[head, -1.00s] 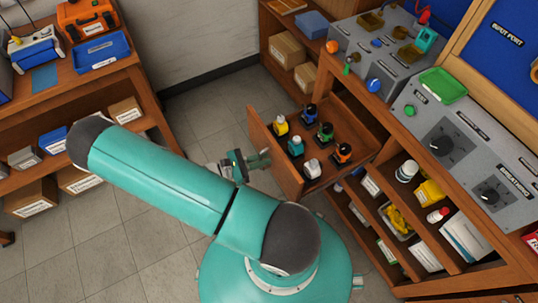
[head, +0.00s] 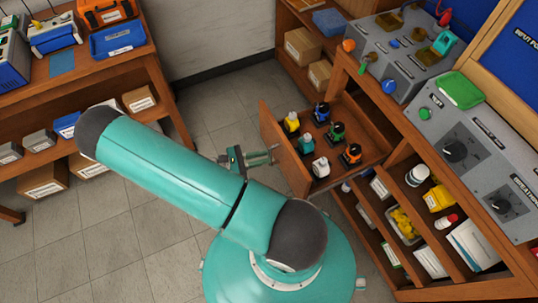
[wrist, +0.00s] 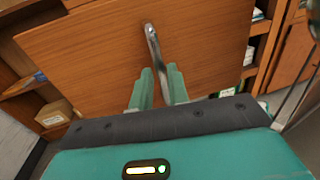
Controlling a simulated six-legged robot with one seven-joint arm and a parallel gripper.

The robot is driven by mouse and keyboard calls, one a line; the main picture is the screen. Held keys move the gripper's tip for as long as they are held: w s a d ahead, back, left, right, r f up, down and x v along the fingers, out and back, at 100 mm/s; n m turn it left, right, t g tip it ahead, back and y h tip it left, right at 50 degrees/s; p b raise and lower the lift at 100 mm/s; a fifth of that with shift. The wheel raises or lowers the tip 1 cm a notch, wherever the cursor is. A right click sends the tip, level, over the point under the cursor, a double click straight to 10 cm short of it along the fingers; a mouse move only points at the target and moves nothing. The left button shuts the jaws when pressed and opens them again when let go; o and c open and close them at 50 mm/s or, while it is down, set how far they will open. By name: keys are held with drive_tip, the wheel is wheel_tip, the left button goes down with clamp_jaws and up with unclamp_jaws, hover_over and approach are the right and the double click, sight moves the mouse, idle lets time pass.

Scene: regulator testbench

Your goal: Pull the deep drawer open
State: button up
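The deep drawer stands pulled out from the wooden bench in the head view; its wooden front (head: 284,150) faces my arm. My gripper (wrist: 160,75) is at the handle's lower part, one green finger on each side of the bar. A narrow gap seems to show between the fingers and the bar, so the fingers look open around it. In the head view my gripper (head: 272,154) is close to the drawer front.
Open shelves below the bench (head: 415,225) hold bottles, boxes and a bin. Grey instrument panels and a green tray (head: 460,90) are on top. A second bench (head: 165,100) with cases and boxes stands at the left. The tiled floor between is clear.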

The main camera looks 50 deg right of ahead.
drive_tip(key=v, duration=1)
drive_tip(key=shift+a, duration=0.2)
drive_tip(key=shift+w, duration=0.1)
drive_tip(key=w+a+r+m+t+y, duration=0.1)
drive_tip(key=a+r+m+t+y, duration=0.1)
drive_tip(key=r+y, duration=0.35)
drive_tip(key=w+a+r+m+t+y, duration=0.1)
drive_tip(key=a+r+m+t+y, duration=0.15)
drive_tip(key=r, duration=0.55)
drive_tip(key=a+r+m+t+y, duration=0.1)
drive_tip(key=a+r+m+y, duration=0.15)
drive_tip(key=r, duration=0.45)
drive_tip(key=s+a+r+m+t+y, duration=0.2)
drive_tip(key=r+t, duration=0.3)
drive_tip(key=r, duration=0.4)
drive_tip(key=s+a+r+m+t+y, duration=0.1)
drive_tip(key=s+r+m+t+y, duration=0.1)
drive_tip(key=s+r+t, duration=0.3)
wheel_tip(320, 180, up, 4)
drive_tip(key=shift+a+r, duration=0.2)
drive_tip(key=shift+a, duration=0.15)
